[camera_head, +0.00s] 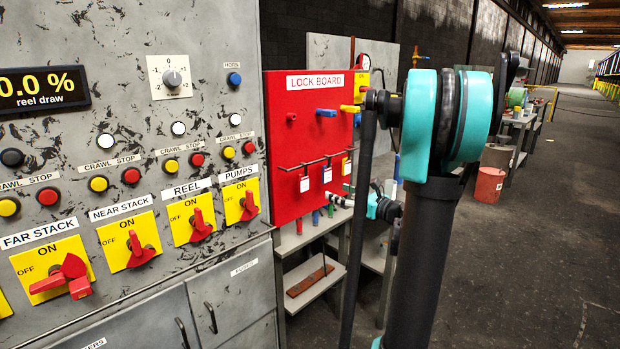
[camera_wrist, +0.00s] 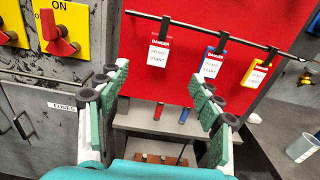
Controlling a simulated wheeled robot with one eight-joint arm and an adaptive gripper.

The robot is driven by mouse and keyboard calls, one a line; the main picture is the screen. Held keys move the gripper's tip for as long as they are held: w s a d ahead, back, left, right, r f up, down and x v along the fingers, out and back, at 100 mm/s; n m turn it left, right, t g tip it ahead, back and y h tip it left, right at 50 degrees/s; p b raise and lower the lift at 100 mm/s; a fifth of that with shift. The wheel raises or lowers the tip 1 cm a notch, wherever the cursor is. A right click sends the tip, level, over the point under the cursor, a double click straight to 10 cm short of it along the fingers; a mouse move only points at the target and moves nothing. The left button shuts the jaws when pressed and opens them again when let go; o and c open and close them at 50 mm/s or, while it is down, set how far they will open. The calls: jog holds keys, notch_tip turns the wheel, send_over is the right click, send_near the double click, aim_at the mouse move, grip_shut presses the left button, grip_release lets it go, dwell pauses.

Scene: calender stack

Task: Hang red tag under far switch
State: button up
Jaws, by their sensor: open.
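The red tag (camera_wrist: 158,52), a white card with a red-edged top, hangs by a dark hook from the board's rail, leftmost of three tags. In the head view it hangs at the rail's left (camera_head: 304,183). My gripper (camera_wrist: 162,84) is open and empty, its green-padded fingers spread below and either side of the red tag, apart from it. In the head view the gripper is partly hidden by my arm. The far stack switch (camera_head: 48,280) has a yellow plate and a red handle pointing left toward OFF. A red block (camera_head: 80,287) sits at its lower right.
A blue tag (camera_wrist: 211,64) and a yellow tag (camera_wrist: 258,75) hang right of the red one on the rail (camera_wrist: 230,40). The red lock board (camera_head: 290,90) stands beside the grey switch panel (camera_head: 215,100). A shelf (camera_head: 300,240) lies below the board.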

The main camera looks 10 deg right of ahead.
aim_at(305, 176)
jog(key=x, duration=1.7)
jog(key=shift+w+f, duration=0.1)
jog(key=c, duration=1.3)
jog(key=shift+r, duration=0.65)
jog(key=v, duration=1.7)
jog(key=shift+w+a+f+m+t+h, duration=0.55)
jog(key=shift+w+a+f+m+h, duration=0.55)
jog(key=shift+w+f+h, duration=1.25)
jog(key=shift+w+a+f+m+t+h, duration=0.7)
jog(key=shift+w+f+m+h, duration=0.8)
jog(key=shift+w, duration=1.7)
jog(key=shift+w+a+f+m+t+h, duration=0.45)
jog(key=shift+w+a+f+m+h, duration=0.8)
jog(key=shift+w+f, duration=1.3)
jog(key=shift+w+d+r+n, duration=0.2)
jog(key=shift+d+r+n, duration=0.05)
jog(key=shift+r, duration=0.05)
